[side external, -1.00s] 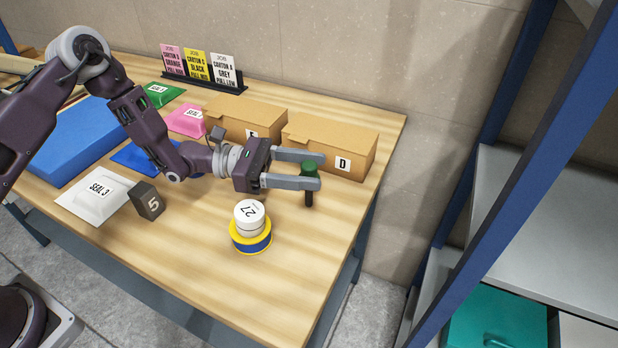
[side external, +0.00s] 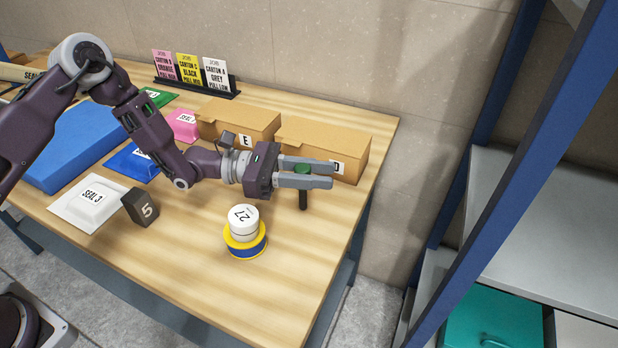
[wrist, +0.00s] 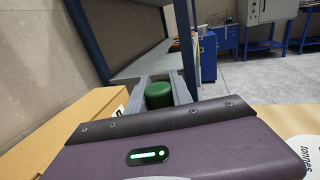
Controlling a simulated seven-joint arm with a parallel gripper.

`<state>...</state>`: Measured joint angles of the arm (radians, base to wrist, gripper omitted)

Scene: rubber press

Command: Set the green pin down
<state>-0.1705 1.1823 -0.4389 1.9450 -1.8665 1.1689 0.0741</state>
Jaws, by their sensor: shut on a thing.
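The green pin (side external: 303,201) is upright, with a green top and a dark lower part, in front of carton D. My gripper (side external: 319,176) is level and shut on the pin just below its top. The fingertips reach past it. The near finger hides the pin's middle. The pin's lower end appears to be at the table top (side external: 300,270); I cannot tell whether it bears on it. In the wrist view the green top (wrist: 159,95) sits between the two fingers.
Carton D (side external: 355,150) and carton E (side external: 240,118) stand behind my gripper. A white puck marked 27 (side external: 243,217) on a yellow and blue roll (side external: 245,246) stands in front. A dark block 5 (side external: 139,207) is at left. The table's right front is clear.

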